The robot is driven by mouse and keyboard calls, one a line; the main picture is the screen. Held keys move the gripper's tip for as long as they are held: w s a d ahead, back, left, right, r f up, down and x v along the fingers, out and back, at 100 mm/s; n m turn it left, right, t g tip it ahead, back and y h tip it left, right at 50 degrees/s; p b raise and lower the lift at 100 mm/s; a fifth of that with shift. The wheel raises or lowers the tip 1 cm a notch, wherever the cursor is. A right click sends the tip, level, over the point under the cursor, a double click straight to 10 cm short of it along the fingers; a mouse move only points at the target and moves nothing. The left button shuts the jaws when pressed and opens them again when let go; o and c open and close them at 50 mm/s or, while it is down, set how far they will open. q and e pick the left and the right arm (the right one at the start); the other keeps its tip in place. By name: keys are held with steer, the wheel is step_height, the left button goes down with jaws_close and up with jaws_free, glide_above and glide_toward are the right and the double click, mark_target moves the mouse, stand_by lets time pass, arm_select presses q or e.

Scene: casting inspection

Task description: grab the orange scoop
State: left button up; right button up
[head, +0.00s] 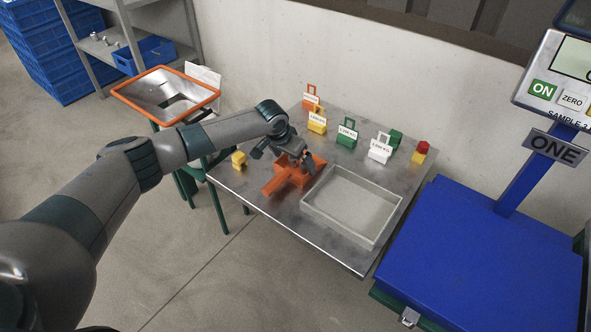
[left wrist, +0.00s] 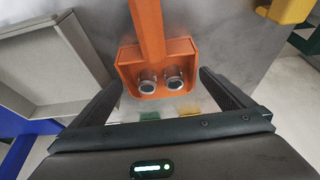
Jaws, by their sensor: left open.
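The orange scoop (head: 276,185) lies on the metal table, its handle pointing toward the front left in the head view. In the left wrist view the scoop (left wrist: 151,35) has its handle running up and its bowl below, with two round metal parts (left wrist: 161,82) inside. My left gripper (head: 283,156) is open and over the bowl end, partly hiding it in the head view. In the left wrist view its two fingers (left wrist: 161,80) are spread on either side of the bowl, and nothing is between them that it grips. My right gripper is not in view.
A shallow grey tray (head: 312,208) lies right of the scoop. A yellow block (head: 239,159) is to its left. Labelled weights, including a green one (head: 346,138) and a white one (head: 379,152), stand behind. A blue scale (head: 470,245) is at the right, an orange-rimmed chute (head: 145,77) at the left.

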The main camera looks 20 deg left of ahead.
mark_target(298, 169)
arm_select(q)
steer(key=shift+x, duration=1.8)
steer(key=shift+s, duration=0.1)
steer(key=c, duration=0.9)
